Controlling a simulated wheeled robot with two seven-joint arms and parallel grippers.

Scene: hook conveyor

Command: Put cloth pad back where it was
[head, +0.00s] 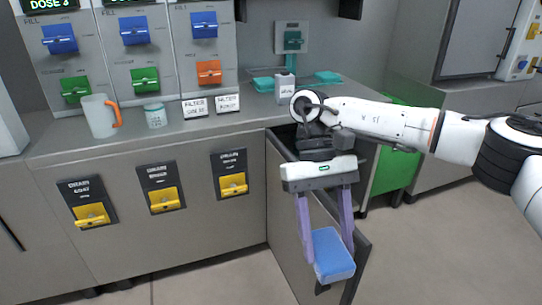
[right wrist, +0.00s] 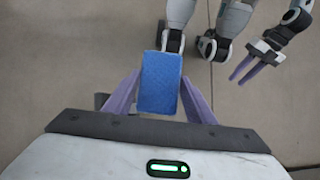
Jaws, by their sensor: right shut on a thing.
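The blue cloth pad (head: 333,256) is a thick rectangular block. My right gripper (head: 328,243) is shut on it, with a purple finger along each side, and holds it tilted in the air in front of the counter. In the right wrist view the pad (right wrist: 160,84) sits between the two purple fingers and sticks out past their tips. My left gripper (right wrist: 239,80) shows only at the upper right of the right wrist view, away from the pad. Its fingers lie close together, and I cannot tell whether they are open.
A grey panel (head: 289,222) stands out from the counter beside and behind my right gripper. Teal flat pieces (head: 327,77) and a small labelled box (head: 284,88) are on the counter (head: 245,131). A mug (head: 98,116) and cup (head: 155,116) stand left. Open floor lies right.

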